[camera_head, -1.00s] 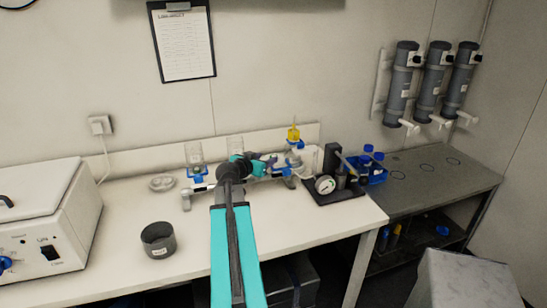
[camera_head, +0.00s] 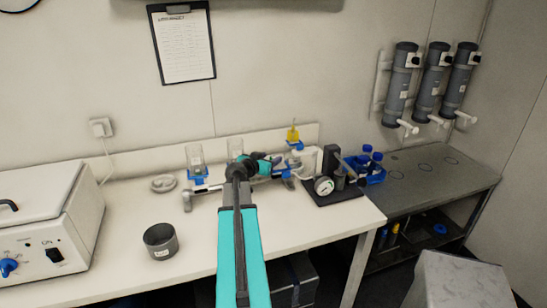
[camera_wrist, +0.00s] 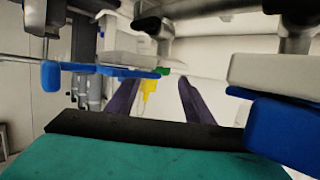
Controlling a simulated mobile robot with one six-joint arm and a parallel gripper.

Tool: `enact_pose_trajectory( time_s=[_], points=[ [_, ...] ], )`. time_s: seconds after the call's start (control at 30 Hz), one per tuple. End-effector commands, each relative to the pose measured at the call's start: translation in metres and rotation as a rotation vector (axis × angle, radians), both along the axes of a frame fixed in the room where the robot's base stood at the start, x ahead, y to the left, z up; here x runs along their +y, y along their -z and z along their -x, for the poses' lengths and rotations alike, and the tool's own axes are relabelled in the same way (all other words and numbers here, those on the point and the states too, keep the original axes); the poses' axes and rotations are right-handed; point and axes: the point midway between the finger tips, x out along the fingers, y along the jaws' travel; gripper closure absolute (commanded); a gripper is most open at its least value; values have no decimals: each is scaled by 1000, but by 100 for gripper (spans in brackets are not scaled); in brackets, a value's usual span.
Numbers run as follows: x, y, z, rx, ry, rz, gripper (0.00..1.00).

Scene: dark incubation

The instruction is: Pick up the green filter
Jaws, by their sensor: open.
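A small green piece (camera_wrist: 165,71), which looks like the green filter, shows in the wrist view ahead of my fingers on the line of a pale rod or tube. It lies near the middle of the gap, slightly right of centre. My gripper (camera_wrist: 158,80) is open, with one dark finger on each side and nothing gripped. The wrist view looks upside down. In the head view my gripper (camera_head: 274,160) is at the glassware row at the back of the bench. I cannot make out the green filter there; my arm and gripper cover part of that row.
A yellow-topped part (camera_head: 293,134) stands just behind my gripper and shows yellow in the wrist view (camera_wrist: 148,90). Blue clamp parts (camera_wrist: 290,130) are close on the right.

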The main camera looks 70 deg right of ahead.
Motion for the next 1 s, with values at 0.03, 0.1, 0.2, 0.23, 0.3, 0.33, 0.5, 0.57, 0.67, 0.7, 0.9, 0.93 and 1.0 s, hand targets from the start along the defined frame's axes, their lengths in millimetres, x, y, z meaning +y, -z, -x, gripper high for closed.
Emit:
enact_pose_trajectory(
  time_s=[0.03, 0.1, 0.2, 0.23, 0.3, 0.33, 0.5, 0.57, 0.67, 0.7, 0.9, 0.93, 1.0],
  points=[
    [-5, 0, 0, 0, 0, -1, 53],
    [-8, 2, 1, 0, 0, -1, 53],
    [-9, 3, 1, 0, 0, -1, 53],
    [-9, 4, 1, 0, 0, -1, 53],
    [-9, 4, 1, 0, 0, 0, 53],
    [-9, 4, 1, 0, 0, 0, 53],
    [-9, 4, 1, 0, -1, 0, 53],
    [-9, 4, 0, 0, -1, 0, 53],
    [-9, 3, 0, 0, -1, 0, 53],
    [-9, 3, 0, 0, -1, 0, 53],
    [-9, 3, 0, 0, -1, 0, 80],
    [-9, 3, 0, 0, -1, 0, 85],
    [-8, 3, 0, 0, -1, 0, 96]
  ],
)
